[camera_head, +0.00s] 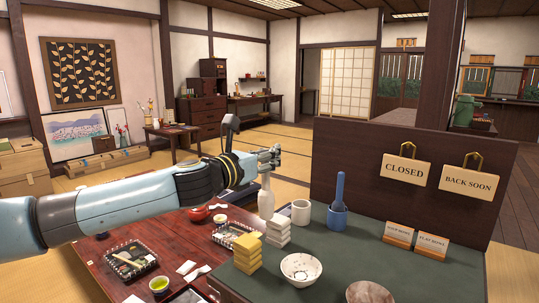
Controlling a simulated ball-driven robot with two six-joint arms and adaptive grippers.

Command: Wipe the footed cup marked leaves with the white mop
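My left gripper (269,158) reaches in from the left above the back edge of the green counter. A white, narrow-necked upright object (266,199) is directly below its fingers. It may be the white mop, but I cannot tell, nor whether the fingers hold its top. A blue mop-like tool (340,187) stands in a blue holder (337,219). A plain white cup (300,212) stands between them. I cannot make out a footed cup with a leaf mark. My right gripper is not in view.
The counter (400,270) also carries yellow blocks (248,253), white blocks (278,231), a speckled white bowl (301,267), a brownish bowl (370,292) and two small bowl signs (399,235). A dark panel (420,170) with hanging signs closes its back right. A red table (175,240) adjoins left.

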